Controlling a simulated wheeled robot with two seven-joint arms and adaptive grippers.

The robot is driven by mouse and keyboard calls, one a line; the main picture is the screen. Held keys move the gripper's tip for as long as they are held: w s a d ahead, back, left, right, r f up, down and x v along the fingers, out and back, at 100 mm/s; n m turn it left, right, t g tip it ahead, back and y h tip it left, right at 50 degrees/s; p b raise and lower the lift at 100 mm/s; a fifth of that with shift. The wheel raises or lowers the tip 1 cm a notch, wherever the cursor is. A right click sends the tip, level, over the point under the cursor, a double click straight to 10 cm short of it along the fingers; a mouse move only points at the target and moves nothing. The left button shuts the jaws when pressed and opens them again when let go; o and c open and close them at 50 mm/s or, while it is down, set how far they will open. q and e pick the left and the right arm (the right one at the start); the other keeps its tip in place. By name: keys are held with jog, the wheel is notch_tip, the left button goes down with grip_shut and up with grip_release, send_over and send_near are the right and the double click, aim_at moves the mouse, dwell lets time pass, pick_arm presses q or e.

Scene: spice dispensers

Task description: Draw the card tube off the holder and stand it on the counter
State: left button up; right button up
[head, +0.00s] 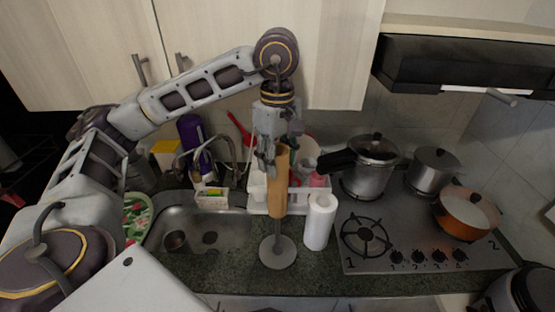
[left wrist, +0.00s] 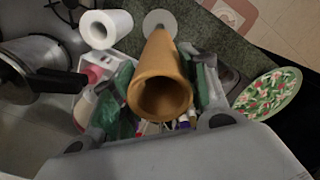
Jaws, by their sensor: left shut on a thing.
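The brown card tube (head: 278,190) is upright in the head view. My left gripper (head: 267,160) is shut on its upper part. The holder (head: 277,251) has a grey round base on the counter and a thin upright rod. Bare rod shows between the tube's lower end and the base. I cannot tell whether the rod's top is still inside the tube. In the left wrist view the tube (left wrist: 162,85) shows its open, dark end between my fingers, with the pale base (left wrist: 160,22) beyond it. My right gripper is not in view.
A white paper roll (head: 319,222) stands just right of the holder. The sink (head: 205,232) lies to the left, and the gas hob (head: 400,240) with several pots to the right. A white rack (head: 258,199) is behind the tube. A little dark counter (head: 225,276) is free in front.

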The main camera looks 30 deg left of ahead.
pick_arm(q)
notch_tip(320, 180, up, 6)
dwell(4.0)
jog(key=shift+r, duration=1.8)
jog(key=shift+f, duration=0.1)
